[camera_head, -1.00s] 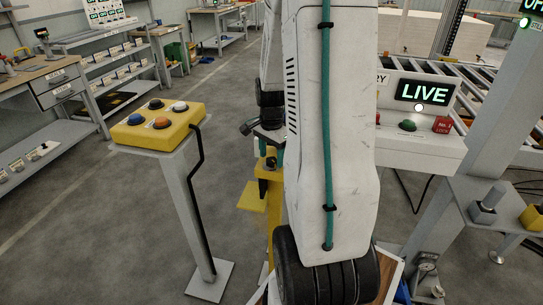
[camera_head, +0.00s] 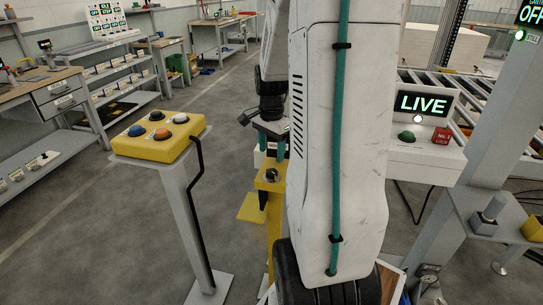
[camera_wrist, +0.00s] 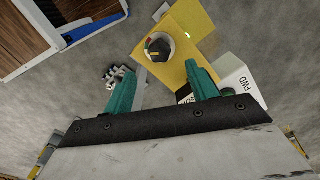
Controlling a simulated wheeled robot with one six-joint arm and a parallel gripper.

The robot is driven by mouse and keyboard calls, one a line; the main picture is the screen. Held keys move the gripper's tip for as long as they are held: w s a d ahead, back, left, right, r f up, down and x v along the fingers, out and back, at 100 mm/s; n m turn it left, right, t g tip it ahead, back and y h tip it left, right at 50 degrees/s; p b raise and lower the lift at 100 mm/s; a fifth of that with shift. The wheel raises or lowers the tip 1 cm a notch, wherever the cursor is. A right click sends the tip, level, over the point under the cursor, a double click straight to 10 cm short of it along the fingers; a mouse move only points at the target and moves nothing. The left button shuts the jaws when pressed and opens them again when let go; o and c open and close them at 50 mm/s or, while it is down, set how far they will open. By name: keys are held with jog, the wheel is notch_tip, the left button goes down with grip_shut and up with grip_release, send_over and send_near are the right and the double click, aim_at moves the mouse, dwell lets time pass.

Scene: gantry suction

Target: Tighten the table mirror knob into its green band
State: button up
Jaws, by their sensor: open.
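The knob (camera_wrist: 159,46) is a dark round cap with a pale rim on a yellow plate (camera_wrist: 180,70). Red and green marks show beside its left edge in the wrist view; I cannot tell exactly where its pointer lies against the green. In the head view the knob (camera_head: 270,175) sits on top of the yellow stand (camera_head: 252,208), left of my arm. My gripper (camera_wrist: 162,84) has its two teal fingers spread apart and empty, with the knob beyond their tips, apart from them. In the head view my gripper (camera_head: 270,146) hangs above the knob, partly hidden by my arm.
A yellow button box (camera_head: 157,138) on a grey post stands left of the stand. A white console (camera_head: 428,150) with a lit LIVE sign stands to the right, beside a roller conveyor. A white box marked FWD (camera_wrist: 238,80) lies close right of the plate.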

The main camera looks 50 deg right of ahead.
aim_at(272, 171)
notch_tip(272, 171, down, 7)
jog(key=shift+f, duration=0.15)
jog(key=c, duration=1)
